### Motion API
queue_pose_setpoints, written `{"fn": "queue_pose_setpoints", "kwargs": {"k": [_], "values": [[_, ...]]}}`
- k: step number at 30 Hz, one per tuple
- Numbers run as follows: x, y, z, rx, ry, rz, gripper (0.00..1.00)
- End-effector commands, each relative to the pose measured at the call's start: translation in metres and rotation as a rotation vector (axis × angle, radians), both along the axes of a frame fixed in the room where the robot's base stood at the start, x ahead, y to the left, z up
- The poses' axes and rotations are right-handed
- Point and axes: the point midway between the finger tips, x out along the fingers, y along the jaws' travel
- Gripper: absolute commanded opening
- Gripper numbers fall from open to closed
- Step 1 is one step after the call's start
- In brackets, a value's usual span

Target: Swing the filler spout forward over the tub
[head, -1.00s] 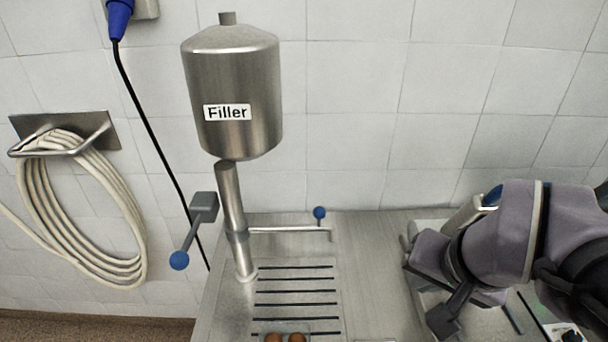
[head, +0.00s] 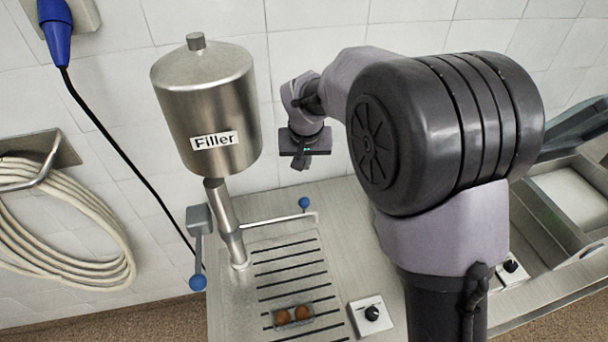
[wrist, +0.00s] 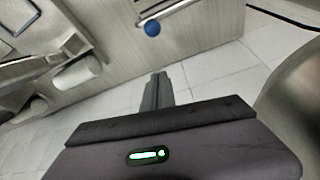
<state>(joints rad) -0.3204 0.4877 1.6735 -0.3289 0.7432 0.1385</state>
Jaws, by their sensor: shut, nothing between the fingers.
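The filler (head: 207,118) is a steel tank labelled "Filler" on a slanted steel post (head: 226,222). A thin spout pipe (head: 262,221) runs from the post to the right, along the back of the counter, with a blue knob (head: 304,203) near its end. The knob also shows in the wrist view (wrist: 152,28). A grey lever with a blue ball (head: 197,283) hangs at the post's left. A small tub (head: 311,312) holding brown items sits on the slotted drain. My gripper (head: 302,163) is shut and empty, above and behind the knob, apart from it.
A white control box with a black dial (head: 371,314) stands right of the tub. A coiled hose (head: 70,255) hangs on the left wall, beside a black cable (head: 122,155). A sink basin (head: 585,200) lies at the right.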

Motion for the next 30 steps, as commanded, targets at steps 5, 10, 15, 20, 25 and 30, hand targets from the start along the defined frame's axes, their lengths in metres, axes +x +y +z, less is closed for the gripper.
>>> {"fn": "queue_pose_setpoints", "kwargs": {"k": [5, 10, 15, 20, 25, 30], "values": [[0.012, 0.0, -0.037, -0.001, 0.005, -0.001, 0.0], [0.025, 0.001, -0.072, -0.001, 0.004, -0.001, 0.0], [0.012, 0.001, -0.086, 0.0, 0.003, 0.0, 0.0], [-0.005, -0.001, -0.089, 0.001, 0.001, 0.0, 0.0], [-0.01, -0.001, -0.09, 0.001, 0.001, -0.001, 0.0], [-0.01, -0.001, -0.09, 0.001, 0.001, -0.001, 0.0]]}}
